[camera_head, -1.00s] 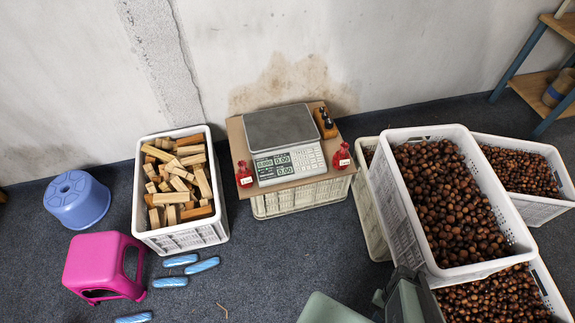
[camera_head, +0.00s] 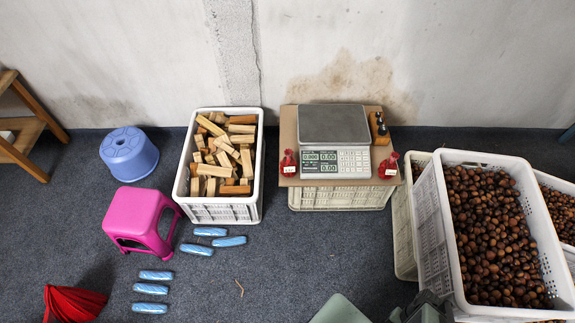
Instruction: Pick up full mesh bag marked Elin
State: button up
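Two small full red mesh bags stand on the board beside the scale, each with a white tag too small to read. One red bag (camera_head: 288,163) is at the left of the scale and the other red bag (camera_head: 388,166) is at its right. A red folded mesh-like bundle (camera_head: 75,304) lies at the bottom left, cut off by the frame edge. Grey-green parts of my arm show at the bottom edge, well below the bags. My gripper's fingertips are not in view.
The scale (camera_head: 336,125) sits on a board over a crate (camera_head: 342,197). A crate of wooden blocks (camera_head: 226,209) stands left, beside a pink stool (camera_head: 138,219) and blue stool (camera_head: 129,154). Several blue rolls (camera_head: 151,289) lie on the floor. A chestnut crate (camera_head: 436,247) stands right.

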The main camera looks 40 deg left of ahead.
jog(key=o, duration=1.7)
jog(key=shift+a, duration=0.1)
